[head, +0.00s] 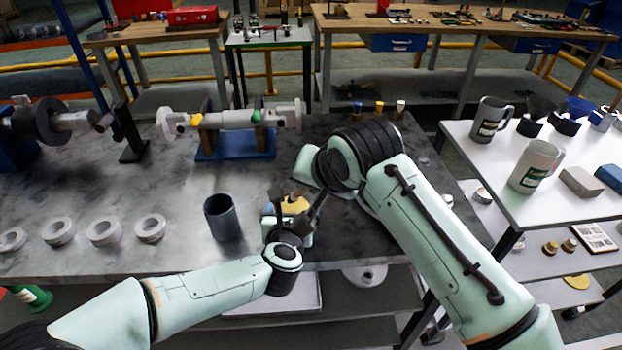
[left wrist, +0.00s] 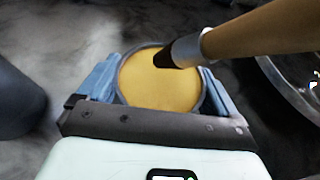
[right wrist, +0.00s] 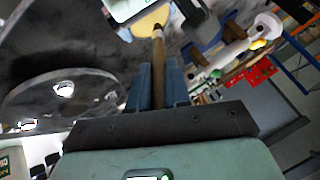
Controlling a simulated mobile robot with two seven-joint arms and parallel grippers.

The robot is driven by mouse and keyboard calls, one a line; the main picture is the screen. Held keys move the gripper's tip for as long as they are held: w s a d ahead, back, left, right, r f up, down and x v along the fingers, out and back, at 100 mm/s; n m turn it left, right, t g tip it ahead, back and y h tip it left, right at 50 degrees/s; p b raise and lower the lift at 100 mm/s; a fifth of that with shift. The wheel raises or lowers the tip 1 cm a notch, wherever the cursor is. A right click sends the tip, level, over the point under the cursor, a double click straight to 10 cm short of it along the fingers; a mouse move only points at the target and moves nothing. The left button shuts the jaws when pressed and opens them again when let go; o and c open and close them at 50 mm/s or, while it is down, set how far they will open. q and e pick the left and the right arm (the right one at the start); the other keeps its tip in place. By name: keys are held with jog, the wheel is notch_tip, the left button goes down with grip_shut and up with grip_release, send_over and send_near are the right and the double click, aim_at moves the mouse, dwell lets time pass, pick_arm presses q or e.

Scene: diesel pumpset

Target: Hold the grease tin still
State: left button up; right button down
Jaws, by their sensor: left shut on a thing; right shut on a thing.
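The grease tin (head: 293,205) is a round open tin filled with yellow grease, upright near the front edge of the dark bench. In the left wrist view the tin (left wrist: 150,85) sits between the blue fingers of my left gripper (left wrist: 158,88), which is shut on it. My right gripper (right wrist: 159,88) is shut on the wooden handle of a brush (right wrist: 158,62). The brush (left wrist: 262,38) slants over the tin in the left wrist view, its dark bristles over the grease. I cannot tell whether they touch it. The tin's lower part is hidden.
A dark grey cylinder (head: 221,217) stands just left of the tin. Several pale rings (head: 104,231) lie along the front left. A shaft (head: 230,119) rests on a blue stand (head: 235,145) behind. A white table (head: 485,160) with mugs is at the right.

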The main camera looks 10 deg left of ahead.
jog(key=shift+f, duration=0.8)
dwell(1.2)
jog(key=shift+r, duration=0.1)
jog(key=shift+r, duration=3.5)
pick_arm(q)
jog(key=o, duration=1)
jog(key=shift+c, duration=0.2)
